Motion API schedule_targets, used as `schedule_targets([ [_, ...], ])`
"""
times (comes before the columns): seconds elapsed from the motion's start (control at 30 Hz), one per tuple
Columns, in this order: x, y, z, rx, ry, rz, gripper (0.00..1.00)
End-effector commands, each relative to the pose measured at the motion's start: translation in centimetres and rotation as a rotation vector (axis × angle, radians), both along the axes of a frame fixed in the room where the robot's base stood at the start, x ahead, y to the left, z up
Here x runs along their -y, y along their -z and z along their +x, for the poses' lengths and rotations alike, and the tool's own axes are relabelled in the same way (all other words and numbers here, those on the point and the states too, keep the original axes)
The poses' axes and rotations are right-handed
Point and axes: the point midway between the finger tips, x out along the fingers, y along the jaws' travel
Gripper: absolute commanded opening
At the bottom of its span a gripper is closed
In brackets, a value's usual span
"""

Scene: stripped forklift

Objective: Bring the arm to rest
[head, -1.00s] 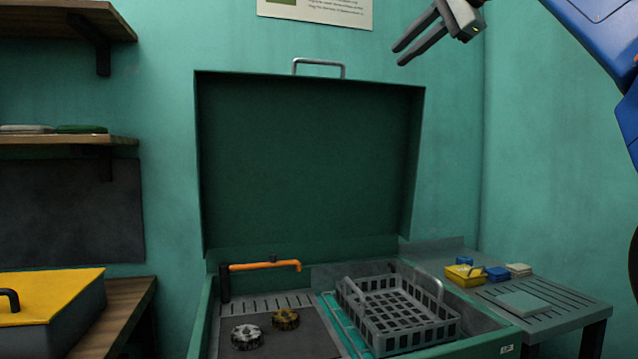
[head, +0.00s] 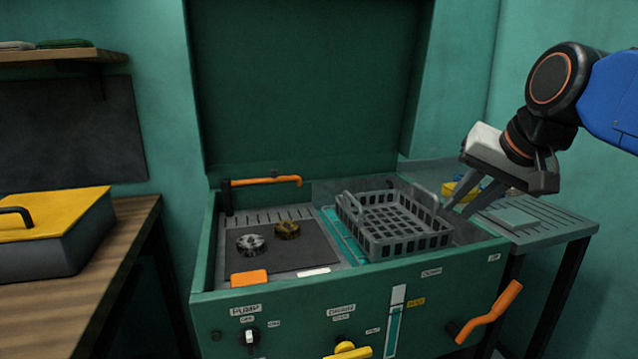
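My gripper (head: 463,207) hangs at the right in the head view, its two dark fingers pointing down and left near the right side of the grey basket. The fingers stand apart with nothing seen between them. Whether a fingertip touches the basket I cannot tell. My arm comes in from the right edge, bent at a black and orange joint.
A green washer cabinet (head: 270,308) stands with its lid (head: 300,90) raised. Inside are a grey basket (head: 405,245), two gears (head: 287,230) and an orange spout (head: 265,181). An orange crank (head: 490,312) sticks out in front. A slatted side table (head: 540,225) stands right.

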Motion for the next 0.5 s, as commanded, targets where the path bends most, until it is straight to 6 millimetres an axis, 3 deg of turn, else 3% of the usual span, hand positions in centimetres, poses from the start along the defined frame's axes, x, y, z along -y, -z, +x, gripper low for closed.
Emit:
schedule_targets([
  [0.03, 0.3, 2.8, -1.6, -0.016, -0.026, -0.036, 0.18],
  [0.1, 0.8, 6.7, -3.6, -0.039, -0.069, -0.093, 0.18],
  [0.3, 2.2, 17.0, -9.2, -0.102, -0.195, -0.238, 0.18],
  [0.4, 2.8, 20.9, -11.5, -0.127, -0.249, -0.291, 0.18],
  [0.5, 3.1, 23.6, -13.1, -0.144, -0.288, -0.326, 0.18],
])
